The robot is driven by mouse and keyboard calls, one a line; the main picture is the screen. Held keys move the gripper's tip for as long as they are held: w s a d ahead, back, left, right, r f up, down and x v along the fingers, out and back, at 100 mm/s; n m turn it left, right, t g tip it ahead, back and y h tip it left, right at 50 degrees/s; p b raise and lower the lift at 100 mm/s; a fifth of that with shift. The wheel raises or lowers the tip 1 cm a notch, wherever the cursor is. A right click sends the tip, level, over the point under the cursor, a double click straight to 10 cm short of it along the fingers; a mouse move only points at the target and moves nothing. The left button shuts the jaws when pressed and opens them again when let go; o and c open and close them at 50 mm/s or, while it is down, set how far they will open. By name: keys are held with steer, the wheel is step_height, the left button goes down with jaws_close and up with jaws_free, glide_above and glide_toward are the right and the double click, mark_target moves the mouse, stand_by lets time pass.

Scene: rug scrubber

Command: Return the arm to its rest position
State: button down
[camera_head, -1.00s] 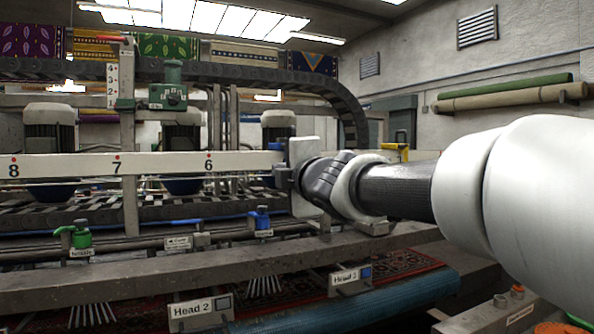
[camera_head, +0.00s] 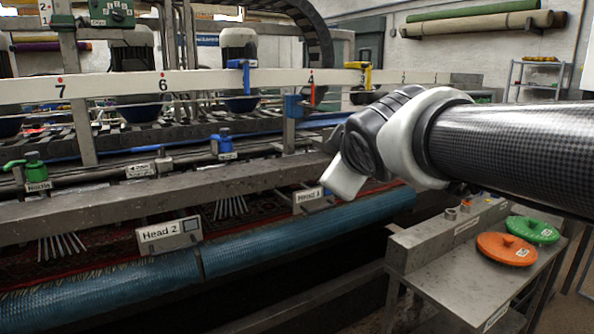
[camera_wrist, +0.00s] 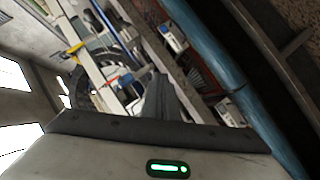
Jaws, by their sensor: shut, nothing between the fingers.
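My arm reaches in from the right in the head view, with a dark carbon-patterned link, a white ring and a dark wrist. My gripper (camera_head: 345,178) is at its end, pale and tilted down to the left, in front of the machine's front beam. In the wrist view, my gripper (camera_wrist: 162,92) shows as grey fingers close together above a pale housing with a green light. The fingers are shut with nothing visible between them. The fingertips are hard to make out in the head view.
The rug machine's numbered white rail (camera_head: 215,80) and concrete beam (camera_head: 200,195) run across the left. A blue roller (camera_head: 290,240) lies below. A metal side table (camera_head: 470,285) at lower right holds an orange lid (camera_head: 507,250) and a green lid (camera_head: 533,230). A shelf (camera_head: 535,75) stands behind.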

steer(key=s+d+f+m+g, duration=0.2)
steer(key=s+f+m+g, duration=0.15)
steer(key=s+f, duration=0.3)
steer(key=s+d+f+m+g+h, duration=0.1)
steer(key=s+d+f+m+g, duration=0.1)
steer(key=s+f+m, duration=0.35)
steer(key=s+d+f+m+g, duration=0.2)
steer(key=s+f, duration=0.5)
steer(key=s, duration=0.3)
step_height(320, 180, up, 19)
steer(key=p, duration=1.9)
steer(key=shift+s+r, duration=0.2)
steer(key=shift+d, duration=0.2)
